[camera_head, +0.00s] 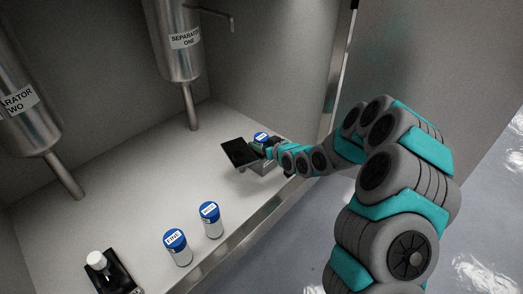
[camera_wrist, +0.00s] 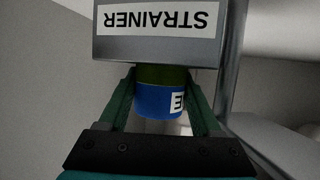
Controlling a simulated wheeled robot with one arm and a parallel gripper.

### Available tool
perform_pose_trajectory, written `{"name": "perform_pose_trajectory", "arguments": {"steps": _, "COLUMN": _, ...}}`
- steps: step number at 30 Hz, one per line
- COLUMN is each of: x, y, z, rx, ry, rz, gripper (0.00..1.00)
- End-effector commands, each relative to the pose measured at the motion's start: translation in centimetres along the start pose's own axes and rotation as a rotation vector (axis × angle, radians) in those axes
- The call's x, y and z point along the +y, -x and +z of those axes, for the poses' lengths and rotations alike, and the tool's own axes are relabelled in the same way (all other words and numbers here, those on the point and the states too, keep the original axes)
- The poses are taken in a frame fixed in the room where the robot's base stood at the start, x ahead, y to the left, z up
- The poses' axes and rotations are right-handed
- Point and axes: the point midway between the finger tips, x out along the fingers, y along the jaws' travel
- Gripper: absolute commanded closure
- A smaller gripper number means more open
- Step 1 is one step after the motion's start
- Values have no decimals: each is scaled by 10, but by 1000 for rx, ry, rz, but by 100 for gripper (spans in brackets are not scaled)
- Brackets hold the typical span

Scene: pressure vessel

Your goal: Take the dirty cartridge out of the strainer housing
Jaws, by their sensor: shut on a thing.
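The strainer housing (camera_head: 262,168) is a grey box near the right front edge of the bench, with a black lid (camera_head: 238,152) swung open at its left. Its "STRAINER" label reads upside down on the housing in the wrist view (camera_wrist: 159,45). The dirty cartridge, with a blue top (camera_head: 261,136), stands above the housing. In the wrist view the cartridge (camera_wrist: 160,100) shows its blue cap and a dark green band next to the housing; its far end is hidden. My gripper (camera_wrist: 162,80) is shut on it, with one finger on each side. My gripper (camera_head: 268,148) comes from the right in the head view.
Two blue-capped cartridges (camera_head: 177,248) (camera_head: 210,220) stand upright on the bench. A black holder (camera_head: 120,280) with a white-topped item is at the lower left. Separator one (camera_head: 180,45) and separator two (camera_head: 25,110) hang behind with pipes down to the bench. The bench middle is clear.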

Motion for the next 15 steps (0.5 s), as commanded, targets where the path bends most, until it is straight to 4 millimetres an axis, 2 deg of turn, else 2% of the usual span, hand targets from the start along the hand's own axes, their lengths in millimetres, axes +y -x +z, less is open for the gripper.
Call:
{"name": "perform_pose_trajectory", "arguments": {"steps": 2, "x": 0, "y": 0, "z": 0, "rx": 0, "ry": 0, "rz": 0, "gripper": 50}}
{"name": "perform_pose_trajectory", "arguments": {"steps": 15, "x": 0, "y": 0, "z": 0, "rx": 0, "ry": 0, "rz": 0, "gripper": 99}}
